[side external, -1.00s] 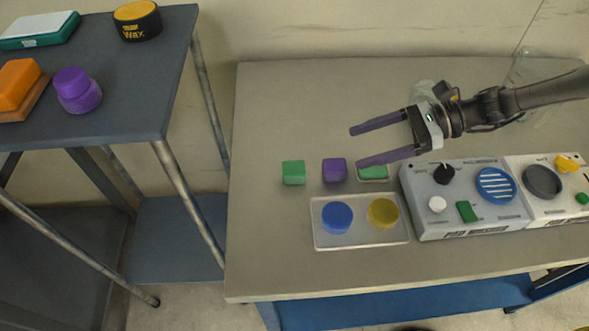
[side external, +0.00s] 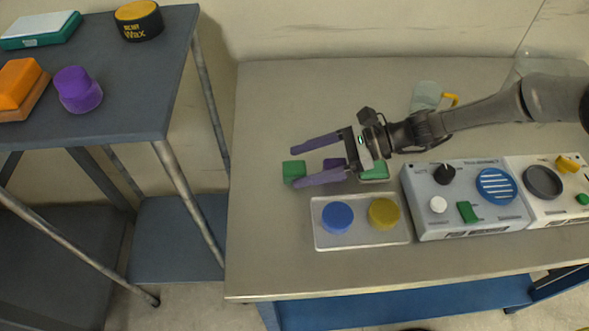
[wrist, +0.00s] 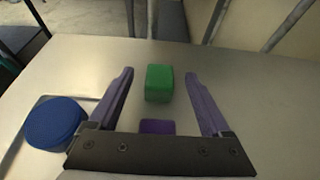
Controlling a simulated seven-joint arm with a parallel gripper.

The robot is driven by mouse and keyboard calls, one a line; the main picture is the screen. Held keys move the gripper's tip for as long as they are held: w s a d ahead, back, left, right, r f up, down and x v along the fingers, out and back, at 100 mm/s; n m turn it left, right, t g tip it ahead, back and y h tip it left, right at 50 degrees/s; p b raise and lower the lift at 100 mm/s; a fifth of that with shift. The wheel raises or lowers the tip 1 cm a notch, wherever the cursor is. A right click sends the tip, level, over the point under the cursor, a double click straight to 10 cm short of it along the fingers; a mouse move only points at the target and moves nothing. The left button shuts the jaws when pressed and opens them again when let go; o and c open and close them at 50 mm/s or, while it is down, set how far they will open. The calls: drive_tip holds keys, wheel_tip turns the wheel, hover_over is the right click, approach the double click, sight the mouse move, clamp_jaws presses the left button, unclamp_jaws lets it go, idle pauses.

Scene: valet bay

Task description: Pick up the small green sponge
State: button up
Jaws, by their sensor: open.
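A small green block-shaped sponge (side external: 294,171) rests on the table at the left of a short row. My gripper (side external: 292,167) is open, its two purple fingers pointing left with the green sponge near their tips. In the wrist view the green sponge (wrist: 159,83) sits ahead, centred between the fingers of my gripper (wrist: 160,72), apart from both. A purple block (side external: 334,163) lies between the fingers, partly hidden; its top edge shows in the wrist view (wrist: 157,127). Another green piece (side external: 375,171) with a pale base lies below my gripper body, partly covered.
A clear tray (side external: 362,241) holds a blue disc (side external: 337,217) and a yellow disc (side external: 384,212) in front of the row. A grey control box (side external: 465,215) stands to the right. A clear mug (side external: 425,96) is behind my arm. The table's left and back areas are clear.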

clamp_jaws()
idle(0.4)
drive_tip(key=shift+r, duration=0.1)
